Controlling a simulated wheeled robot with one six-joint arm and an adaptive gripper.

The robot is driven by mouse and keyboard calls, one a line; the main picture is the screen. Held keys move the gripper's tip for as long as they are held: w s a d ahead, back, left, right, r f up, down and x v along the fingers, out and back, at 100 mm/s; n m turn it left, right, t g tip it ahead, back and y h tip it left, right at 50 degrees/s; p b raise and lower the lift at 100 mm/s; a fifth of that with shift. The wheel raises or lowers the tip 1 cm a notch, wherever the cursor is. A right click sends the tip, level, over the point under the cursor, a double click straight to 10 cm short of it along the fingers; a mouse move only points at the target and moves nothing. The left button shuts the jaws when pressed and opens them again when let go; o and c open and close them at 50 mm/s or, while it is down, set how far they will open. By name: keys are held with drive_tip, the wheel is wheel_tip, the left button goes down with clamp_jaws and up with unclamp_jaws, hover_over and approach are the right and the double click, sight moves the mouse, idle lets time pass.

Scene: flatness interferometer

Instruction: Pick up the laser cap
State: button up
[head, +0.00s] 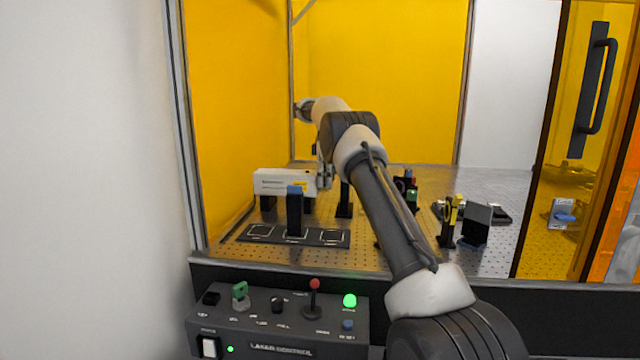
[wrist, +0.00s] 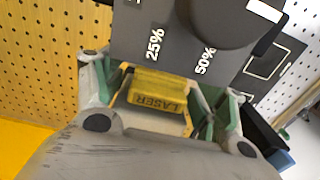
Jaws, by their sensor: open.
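In the wrist view a yellow piece marked LASER (wrist: 158,97) lies between the two fingers of my gripper (wrist: 165,110). It appears to be the laser cap, but its full shape is hidden by the gripper. The fingers stand apart on either side of it; I cannot tell whether they touch it. In the head view my gripper (head: 325,174) points down at the right end of the white laser box (head: 272,182). The cap cannot be made out there.
A dark mat (head: 265,239) with outlined squares and a blue-topped post (head: 295,213) stand in front of the laser box. Its 25% and 50% marks show in the wrist view. Optic mounts (head: 447,222) stand to the right. A control box (head: 280,330) is at the front.

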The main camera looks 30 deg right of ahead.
drive_tip(key=shift+d+f, duration=0.1)
drive_tip(key=shift+f, duration=0.25)
drive_tip(key=c, duration=1)
drive_tip(key=shift+o, duration=0.2)
